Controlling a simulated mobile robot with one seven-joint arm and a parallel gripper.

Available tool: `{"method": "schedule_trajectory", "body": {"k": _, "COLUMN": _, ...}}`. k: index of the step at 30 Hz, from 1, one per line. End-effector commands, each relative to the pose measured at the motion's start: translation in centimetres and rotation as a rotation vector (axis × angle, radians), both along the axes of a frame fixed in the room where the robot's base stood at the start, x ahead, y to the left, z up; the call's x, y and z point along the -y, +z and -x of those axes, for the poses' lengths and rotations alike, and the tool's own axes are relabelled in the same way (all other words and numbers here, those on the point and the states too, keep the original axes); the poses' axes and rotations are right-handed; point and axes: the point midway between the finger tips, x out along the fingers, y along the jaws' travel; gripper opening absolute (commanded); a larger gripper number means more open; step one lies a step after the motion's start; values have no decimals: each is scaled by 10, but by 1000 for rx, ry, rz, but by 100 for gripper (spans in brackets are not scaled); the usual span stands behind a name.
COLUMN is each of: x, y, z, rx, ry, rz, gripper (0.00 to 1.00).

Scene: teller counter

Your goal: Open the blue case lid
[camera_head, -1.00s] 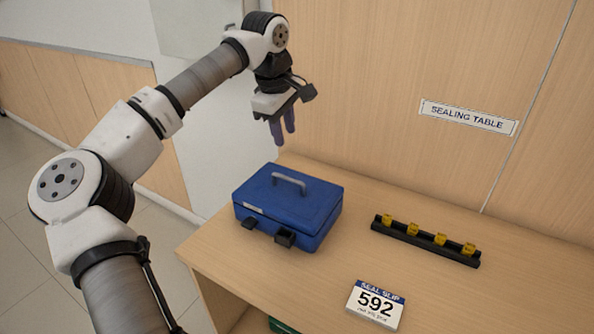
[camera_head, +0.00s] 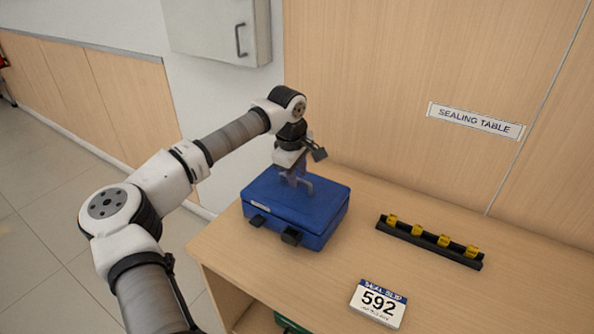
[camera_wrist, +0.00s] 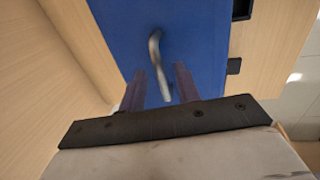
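The blue case (camera_head: 320,225) stands on the wooden table with its lid (camera_head: 268,192) shut. A grey bar handle (camera_head: 308,188) rises from the lid top, and two dark catches (camera_head: 291,237) show on its front side. My gripper (camera_head: 295,181) points down just above the lid at the handle. In the wrist view, the two fingers of my gripper (camera_wrist: 160,88) are apart, with the handle (camera_wrist: 155,55) between them and a gap visible on each side. Whether a fingertip touches the lid cannot be told.
To the right lies a black rack (camera_head: 430,243) with several yellow pieces. A seal slip card (camera_head: 379,302) reading 592 lies near the front. The wooden wall with the "SEALING TABLE" sign (camera_head: 475,120) stands behind. Table surface between case and rack is clear.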

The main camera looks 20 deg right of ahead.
Motion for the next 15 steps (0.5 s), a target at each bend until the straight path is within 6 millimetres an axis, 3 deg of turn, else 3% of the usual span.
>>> {"method": "schedule_trajectory", "body": {"k": 7, "x": 0, "y": -1, "z": 0, "rx": 0, "ry": 0, "rz": 0, "gripper": 32}}
{"method": "schedule_trajectory", "body": {"k": 15, "x": 0, "y": -1, "z": 0, "rx": -1, "ry": 0, "rz": 1, "gripper": 0}}
